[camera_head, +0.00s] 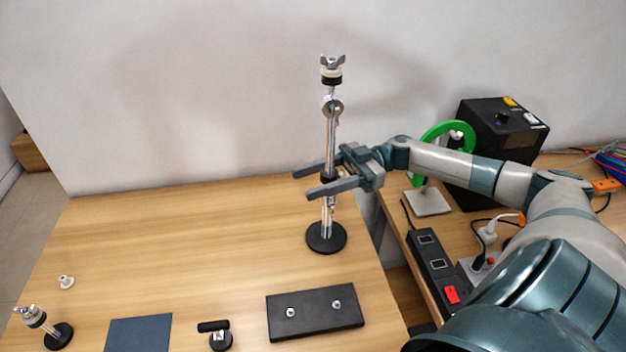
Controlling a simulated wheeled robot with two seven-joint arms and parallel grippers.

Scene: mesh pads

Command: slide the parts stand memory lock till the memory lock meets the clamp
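The parts stand (326,239) is a chrome pole on a round black base, upright near the table's right edge. A dark collar that looks like the memory lock (328,179) is around the pole at mid-height. A round metal clamp (332,107) is higher on the pole, with bare rod between it and the collar. My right gripper (301,184) reaches in from the right at the collar's height, one finger on each side of the pole. Its fingers are apart; whether they press on the collar cannot be told. My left gripper is out of view.
A black plate with two knobs (316,312), a small black-handled part (216,335), a blue mat (138,333) and a small stand (57,336) lie in front. A power strip (437,267) and a black box (500,150) are at right.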

